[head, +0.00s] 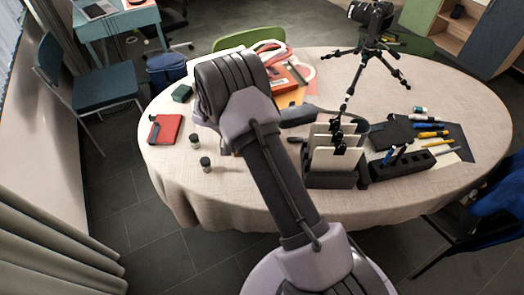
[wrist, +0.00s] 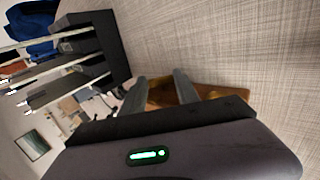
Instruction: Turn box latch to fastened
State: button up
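In the wrist view, a brown, wood-coloured thing (wrist: 215,90) lies on the tablecloth just beyond my fingers. It may be the box, but my gripper's body covers much of it and no latch can be made out. My gripper (wrist: 163,83) shows two grey fingers spread apart. The brown surface shows between them, and nothing is visibly held. I cannot tell whether a finger touches it. In the head view my own arm covers the middle of the table, and neither my fingertips nor a box with a latch can be made out there.
The oval table (head: 260,205) holds a black file holder (head: 335,180) with pale sheets, a pen block (head: 402,168), a camera tripod (head: 370,45), a red notebook (head: 165,129) and two small jars (head: 205,164). The dark holder (wrist: 105,45) stands left in the wrist view. Bare cloth lies right.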

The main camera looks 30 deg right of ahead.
jog(key=o, duration=0.4)
jog(key=shift+o, duration=0.2)
